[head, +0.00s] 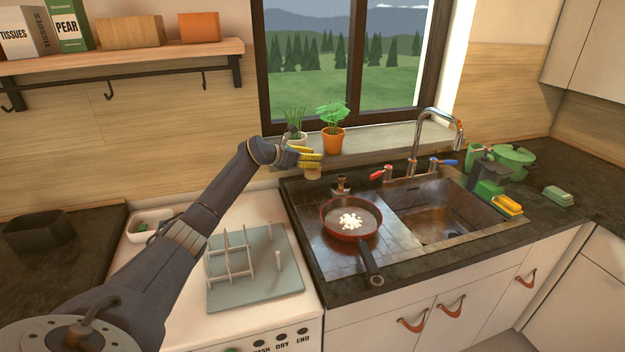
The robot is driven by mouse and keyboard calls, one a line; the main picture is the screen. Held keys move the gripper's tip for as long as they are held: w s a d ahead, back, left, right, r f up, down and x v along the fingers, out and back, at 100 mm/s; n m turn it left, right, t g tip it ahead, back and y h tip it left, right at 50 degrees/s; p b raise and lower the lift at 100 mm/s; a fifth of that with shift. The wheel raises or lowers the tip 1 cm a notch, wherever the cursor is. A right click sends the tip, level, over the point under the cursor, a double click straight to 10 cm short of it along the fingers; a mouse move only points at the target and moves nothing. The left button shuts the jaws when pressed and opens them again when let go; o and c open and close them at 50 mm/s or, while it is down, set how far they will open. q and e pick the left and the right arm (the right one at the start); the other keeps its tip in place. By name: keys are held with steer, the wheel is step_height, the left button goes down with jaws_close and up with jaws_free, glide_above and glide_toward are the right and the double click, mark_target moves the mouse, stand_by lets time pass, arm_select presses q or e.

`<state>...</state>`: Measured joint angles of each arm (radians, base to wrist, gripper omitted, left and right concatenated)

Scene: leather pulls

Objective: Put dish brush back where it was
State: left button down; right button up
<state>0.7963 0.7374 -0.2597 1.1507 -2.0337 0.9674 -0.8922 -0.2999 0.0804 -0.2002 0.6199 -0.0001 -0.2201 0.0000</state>
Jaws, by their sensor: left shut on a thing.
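My left gripper (309,156) is above the back left corner of the sink unit, in front of the window sill. Its yellow fingers point right and are shut on a small tan thing, seemingly the dish brush (312,173). Its lower part shows just under the fingers; the rest is hidden by the gripper or too small to make out. I cannot tell if its lower end touches the counter or sill. My right gripper is not in view.
A red pan (337,229) with white bits stands on the drainboard left of the sink basin (432,222). A yellow sponge holder (507,206) and green pots (515,157) are at the right. Potted plants (333,142) stand close behind my gripper. A rack (250,285) lies at the left.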

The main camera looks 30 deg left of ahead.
mark_target(308, 177)
arm_select(q)
steer(key=shift+f, duration=4.15)
steer(key=shift+f, duration=0.1)
steer(key=c, duration=1.3)
jaws_free()
steer(key=v, duration=1.2)
